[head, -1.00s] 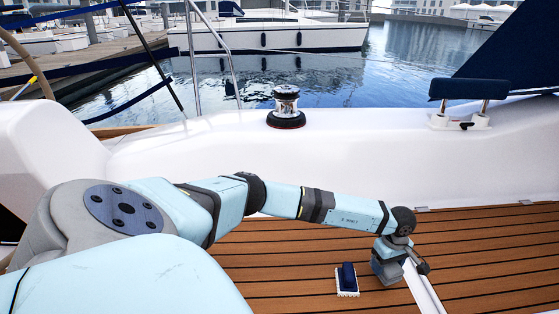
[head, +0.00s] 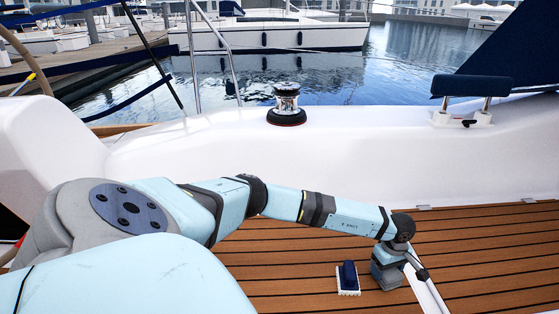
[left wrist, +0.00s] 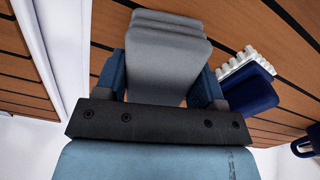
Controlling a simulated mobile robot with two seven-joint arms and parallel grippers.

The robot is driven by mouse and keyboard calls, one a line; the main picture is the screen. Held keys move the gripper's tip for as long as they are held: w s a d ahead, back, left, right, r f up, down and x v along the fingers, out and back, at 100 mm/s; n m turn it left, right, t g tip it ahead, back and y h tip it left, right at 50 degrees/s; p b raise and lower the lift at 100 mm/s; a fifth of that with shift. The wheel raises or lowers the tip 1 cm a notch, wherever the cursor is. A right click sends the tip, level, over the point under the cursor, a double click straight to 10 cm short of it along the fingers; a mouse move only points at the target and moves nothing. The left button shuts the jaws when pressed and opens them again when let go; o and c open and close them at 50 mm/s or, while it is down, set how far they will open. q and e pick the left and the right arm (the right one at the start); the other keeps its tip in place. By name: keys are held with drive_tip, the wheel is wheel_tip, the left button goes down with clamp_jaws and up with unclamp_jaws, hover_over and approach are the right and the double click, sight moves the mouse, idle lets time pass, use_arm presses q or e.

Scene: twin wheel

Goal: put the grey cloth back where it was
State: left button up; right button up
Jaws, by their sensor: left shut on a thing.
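The grey cloth (left wrist: 168,50) shows in the left wrist view as a thick folded stack. My left gripper (left wrist: 160,78) is shut on it, with one blue finger on each side. In the head view my left gripper (head: 388,268) points down, low over the wooden deck, beside a white strip. The cloth is hard to make out from the gripper there. I cannot tell whether the cloth touches the deck. My right gripper is not in view.
A dark blue brush with white bristles (head: 348,278) lies on the deck (head: 290,285) just left of my left gripper. It also shows in the left wrist view (left wrist: 250,85). A white raised side with a winch (head: 287,105) runs behind. Bare deck lies around the brush.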

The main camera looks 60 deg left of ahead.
use_arm(q)
drive_tip(key=shift+f, duration=0.4)
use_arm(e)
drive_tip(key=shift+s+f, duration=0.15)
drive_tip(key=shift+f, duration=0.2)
use_arm(q)
drive_tip(key=o, duration=1.1)
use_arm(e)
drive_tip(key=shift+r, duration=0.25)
use_arm(q)
wheel_tip(320, 180, up, 4)
drive_tip(key=shift+r+p, duration=0.25)
drive_tip(key=shift+p, duration=0.65)
wheel_tip(320, 180, up, 6)
drive_tip(key=shift+f+p, duration=0.1)
drive_tip(key=shift+p, duration=1)
wheel_tip(320, 180, up, 4)
drive_tip(key=shift+f+p, duration=0.2)
drive_tip(key=shift+p, duration=0.3)
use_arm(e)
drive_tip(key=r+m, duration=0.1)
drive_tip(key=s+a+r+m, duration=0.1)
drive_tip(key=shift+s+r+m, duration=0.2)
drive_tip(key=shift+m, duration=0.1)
